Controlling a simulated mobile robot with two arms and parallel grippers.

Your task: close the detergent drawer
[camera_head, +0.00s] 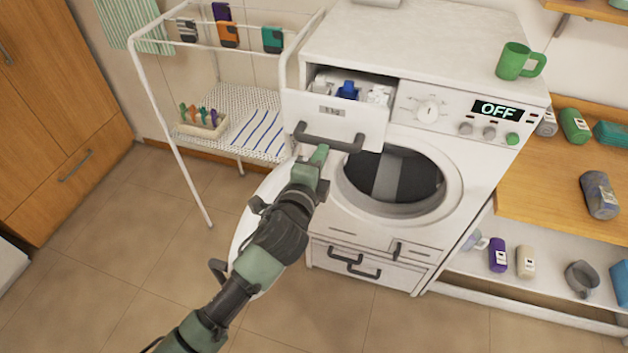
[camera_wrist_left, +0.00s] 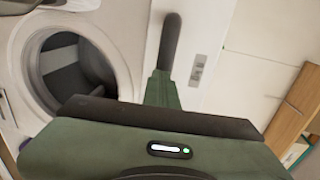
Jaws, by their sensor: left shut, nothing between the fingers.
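The detergent drawer (camera_head: 375,125) at the top left of the white washing machine (camera_head: 455,165) is pulled out, with white and blue things in its compartments. Its dark bar handle (camera_head: 328,138) crosses the drawer front. My left gripper (camera_head: 319,154) is shut and empty, just below and in front of this handle. In the left wrist view its green fingers (camera_wrist_left: 162,88) overlap one end of the handle (camera_wrist_left: 171,45), beside the white drawer front (camera_wrist_left: 200,60). I cannot tell whether they touch. My right gripper is not in view.
The machine's round door (camera_head: 246,222) stands open to the left, partly behind my left arm. A white drying rack (camera_head: 165,115) stands close on the left. A green mug (camera_head: 512,62) is on the machine top. Wooden shelving (camera_head: 535,185) with bottles is at right.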

